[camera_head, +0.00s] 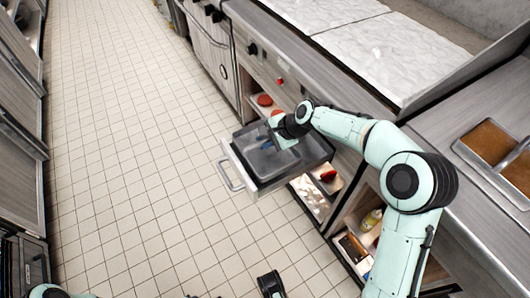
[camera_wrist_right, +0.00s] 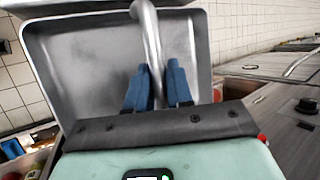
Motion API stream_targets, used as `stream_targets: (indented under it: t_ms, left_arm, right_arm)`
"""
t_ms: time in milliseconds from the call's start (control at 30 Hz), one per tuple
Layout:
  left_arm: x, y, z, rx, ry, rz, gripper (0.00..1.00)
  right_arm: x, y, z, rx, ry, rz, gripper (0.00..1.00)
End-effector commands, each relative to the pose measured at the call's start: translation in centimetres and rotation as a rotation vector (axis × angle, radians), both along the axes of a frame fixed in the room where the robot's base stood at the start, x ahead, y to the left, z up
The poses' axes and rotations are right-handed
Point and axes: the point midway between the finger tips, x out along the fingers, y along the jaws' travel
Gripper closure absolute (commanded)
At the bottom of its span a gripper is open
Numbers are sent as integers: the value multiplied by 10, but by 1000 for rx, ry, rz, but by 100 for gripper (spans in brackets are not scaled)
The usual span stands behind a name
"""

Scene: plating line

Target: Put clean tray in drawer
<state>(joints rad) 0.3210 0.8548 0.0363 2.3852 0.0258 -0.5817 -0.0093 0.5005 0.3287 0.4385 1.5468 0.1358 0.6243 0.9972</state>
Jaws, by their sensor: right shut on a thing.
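A grey metal tray (camera_head: 268,166) lies inside or just over an open drawer (camera_head: 238,172) on the right-hand counter; whether it rests on the drawer floor I cannot tell. The drawer's bar handle (camera_head: 229,177) faces left over the floor. My right gripper (camera_head: 264,142) reaches down over the tray. In the right wrist view its blue fingers (camera_wrist_right: 158,88) close around a curved metal bar (camera_wrist_right: 150,35) in front of the tray's grey inside (camera_wrist_right: 85,60). The bar appears to belong to the tray.
Open shelves below the counter hold red items (camera_head: 265,100) beyond the drawer and a yellow bottle (camera_head: 371,219) nearer to me. The tiled floor (camera_head: 140,150) left of the drawer is clear.

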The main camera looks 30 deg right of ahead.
Motion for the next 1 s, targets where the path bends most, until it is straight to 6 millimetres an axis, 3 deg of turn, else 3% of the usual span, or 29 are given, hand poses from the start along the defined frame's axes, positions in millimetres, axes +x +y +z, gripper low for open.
stream_targets:
  t_ms: [233,367,767,800,833,867,1000]
  left_arm:
    - [13,7,-10,17,-34,14,57]
    - [8,10,-19,20,-15,17,57]
    - [6,10,-21,20,-6,19,57]
    - [5,10,-21,20,-5,18,57]
    - [5,10,-21,20,-5,18,57]
    - [5,10,-21,20,-5,18,57]
    - [5,10,-21,20,-5,18,57]
  right_arm:
    - [0,0,-33,2,4,0,100]
    - [0,0,-55,1,3,1,100]
    - [0,0,-59,0,0,0,100]
    - [0,0,-59,0,1,0,69]
    - [0,0,-59,0,1,0,60]
    - [0,0,-59,0,1,0,54]
    - [0,0,-59,1,1,1,54]
